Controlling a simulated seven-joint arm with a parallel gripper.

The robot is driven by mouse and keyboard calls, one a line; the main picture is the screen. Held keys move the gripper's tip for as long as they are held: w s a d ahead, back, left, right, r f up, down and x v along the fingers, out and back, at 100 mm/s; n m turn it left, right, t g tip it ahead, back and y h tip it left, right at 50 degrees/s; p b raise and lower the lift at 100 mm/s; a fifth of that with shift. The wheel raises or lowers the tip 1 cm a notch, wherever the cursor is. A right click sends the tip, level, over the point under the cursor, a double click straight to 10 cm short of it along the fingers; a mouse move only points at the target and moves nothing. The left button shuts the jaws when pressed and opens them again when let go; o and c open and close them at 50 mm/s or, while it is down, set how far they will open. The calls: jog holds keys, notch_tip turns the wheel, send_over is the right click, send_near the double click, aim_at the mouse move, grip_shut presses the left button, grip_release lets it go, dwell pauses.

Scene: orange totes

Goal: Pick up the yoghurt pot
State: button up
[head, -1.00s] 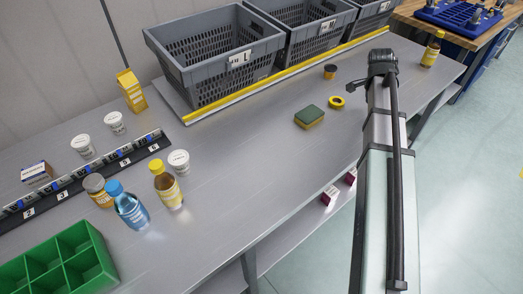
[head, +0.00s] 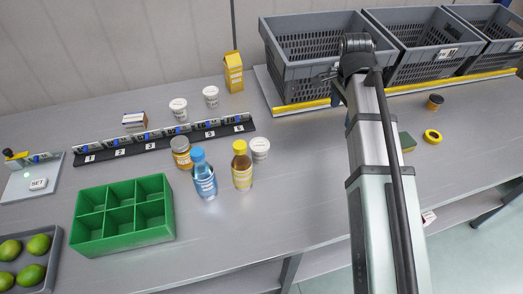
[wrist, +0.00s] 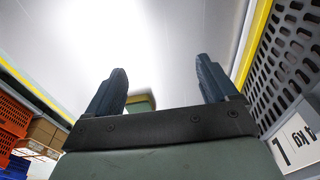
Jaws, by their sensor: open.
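Three white lidded pots that look like yoghurt pots stand upright on the grey bench in the head view. Two are behind the numbered strip, one pot (head: 179,109) and another pot (head: 211,96). The third pot (head: 260,150) is in front of the strip's right end, close beside a yellow bottle (head: 242,166). My gripper shows in the wrist view (wrist: 161,80) with its two dark fingers wide apart and nothing held between them. In the head view it is mostly hidden by my arm, near the left grey crate, up and right of the pots.
Grey crates (head: 292,72) line the back behind a yellow rail. A blue bottle (head: 204,178), a jar (head: 181,153) and a green divided box (head: 123,214) stand left of the third pot. A yellow carton (head: 233,72) stands behind. Bench between third pot and my arm is clear.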

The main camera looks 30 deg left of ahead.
jog(key=s+a+r+n, duration=0.2)
jog(key=s+a, duration=0.6)
jog(key=a, duration=0.1)
jog(key=r+n+g, duration=0.1)
jog(key=r+n, duration=0.1)
send_over(261, 144)
jog(key=f, duration=0.8)
jog(key=shift+w+d+f, duration=0.1)
jog(key=shift+w+d, duration=0.1)
jog(key=shift+d, duration=0.05)
jog(key=shift+s+a+f, duration=0.1)
jog(key=shift+a+f, duration=0.1)
jog(key=shift+f, duration=1.15)
jog(key=shift+s+a+f, duration=0.1)
jog(key=shift+a+f, duration=0.05)
jog(key=shift+f, duration=1.15)
jog(key=shift+c, duration=0.2)
jog(key=c, duration=1)
jog(key=shift+o, duration=0.2)
jog(key=shift+r, duration=0.15)
notch_tip(261, 144, up, 10)
jog(key=shift+f, duration=0.1)
